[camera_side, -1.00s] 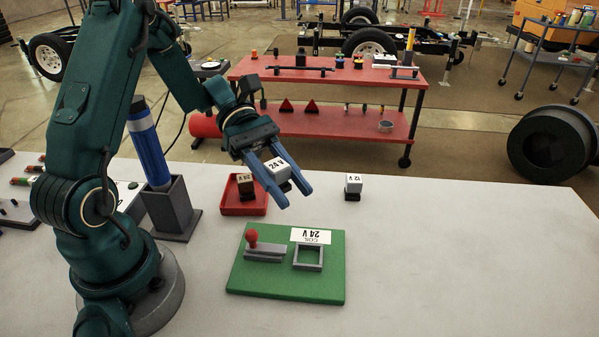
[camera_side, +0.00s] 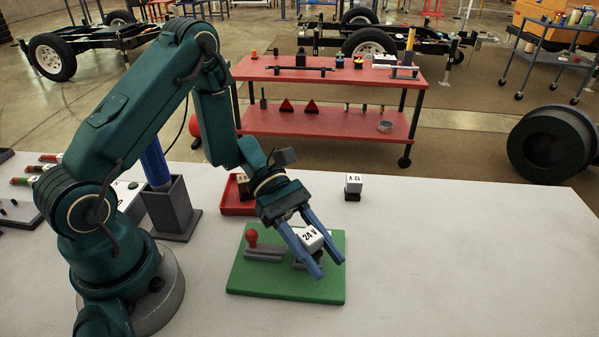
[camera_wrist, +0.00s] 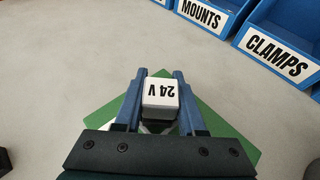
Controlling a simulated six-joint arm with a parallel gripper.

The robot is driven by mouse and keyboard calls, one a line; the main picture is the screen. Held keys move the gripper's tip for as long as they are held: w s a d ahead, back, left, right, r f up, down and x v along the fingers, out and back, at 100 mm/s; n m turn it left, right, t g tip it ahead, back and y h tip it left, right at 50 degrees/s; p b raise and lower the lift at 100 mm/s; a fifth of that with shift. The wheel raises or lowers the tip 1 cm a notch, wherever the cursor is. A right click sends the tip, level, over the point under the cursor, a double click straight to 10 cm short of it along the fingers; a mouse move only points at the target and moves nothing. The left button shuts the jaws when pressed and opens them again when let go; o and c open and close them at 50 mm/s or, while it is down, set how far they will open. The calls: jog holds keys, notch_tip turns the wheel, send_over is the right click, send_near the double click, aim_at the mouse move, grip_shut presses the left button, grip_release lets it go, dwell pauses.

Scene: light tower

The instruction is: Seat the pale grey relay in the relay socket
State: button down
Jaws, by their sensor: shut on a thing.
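The pale grey relay (camera_side: 309,239) has a white top marked 24 V and a dark base. My gripper (camera_side: 320,256) is shut on it, with a blue finger on each side. The relay also shows between the fingers in the wrist view (camera_wrist: 160,96). It is at the right part of the green board (camera_side: 275,284), over the place of the relay socket. The socket is mostly hidden by the relay and fingers, so I cannot tell whether the relay is above it or in it. A lever with a red knob (camera_side: 252,238) is on the board, left of the relay.
A red tray (camera_side: 232,208) holding a brown relay (camera_side: 243,186) stands behind the board. Another relay marked 12 V (camera_side: 353,187) stands alone at back right. A dark holder (camera_side: 172,212) with a blue cylinder is at left. The table right of the board is clear.

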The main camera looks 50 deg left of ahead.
jog(key=c, duration=0.5)
grip_release()
jog(key=shift+f, duration=0.1)
jog(key=v, duration=1.1)
jog(key=shift+w, duration=0.1)
jog(key=shift+a+r, duration=0.3)
jog(key=shift+a, duration=0.15)
jog(key=s+r+m+t+y, duration=0.5)
jog(key=s+r+m+y, duration=0.3)
jog(key=m+y, duration=0.5)
jog(key=s+d+m, duration=0.1)
jog(key=m, duration=0.4)
jog(key=shift+r+t, duration=0.3)
jog(key=shift+r, duration=0.1)
